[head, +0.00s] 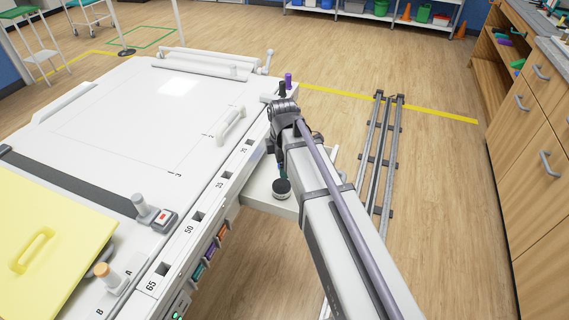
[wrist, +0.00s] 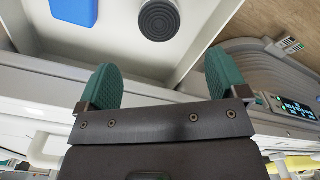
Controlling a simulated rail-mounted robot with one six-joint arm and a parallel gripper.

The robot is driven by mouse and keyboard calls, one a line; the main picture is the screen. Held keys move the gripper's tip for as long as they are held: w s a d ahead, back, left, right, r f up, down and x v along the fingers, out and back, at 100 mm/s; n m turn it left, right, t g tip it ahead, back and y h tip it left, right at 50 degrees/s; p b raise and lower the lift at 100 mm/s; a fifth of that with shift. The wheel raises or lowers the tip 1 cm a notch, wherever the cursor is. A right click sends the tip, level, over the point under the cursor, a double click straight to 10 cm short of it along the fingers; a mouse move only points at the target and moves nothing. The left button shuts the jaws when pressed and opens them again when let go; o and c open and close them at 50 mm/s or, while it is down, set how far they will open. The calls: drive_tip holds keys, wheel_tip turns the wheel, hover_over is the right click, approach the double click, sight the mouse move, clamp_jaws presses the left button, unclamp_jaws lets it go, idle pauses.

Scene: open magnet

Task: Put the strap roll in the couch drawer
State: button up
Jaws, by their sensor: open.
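The couch drawer (head: 257,190) is pulled out from the couch's side; its white interior also shows in the wrist view (wrist: 132,60). A dark round thing with ringed top, which looks like the strap roll (wrist: 158,19), stands inside the drawer. In the head view the dark round thing (head: 282,189) shows just below my gripper. My gripper (wrist: 163,78) has its two green fingers apart, with nothing between them. It is over the drawer's edge, apart from the roll. My arm hides part of the drawer in the head view.
A blue block (wrist: 74,10) lies in the drawer beside the roll. The white couch top (head: 130,110) carries a yellow pad (head: 50,240) and a dark strap (head: 70,182). Floor rails (head: 380,150) run to the right, before wooden cabinets (head: 535,170).

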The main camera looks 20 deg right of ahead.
drive_tip(key=s+m, duration=1.4)
drive_tip(key=m, duration=0.3)
drive_tip(key=shift+s, duration=0.4)
drive_tip(key=shift+a, duration=0.1)
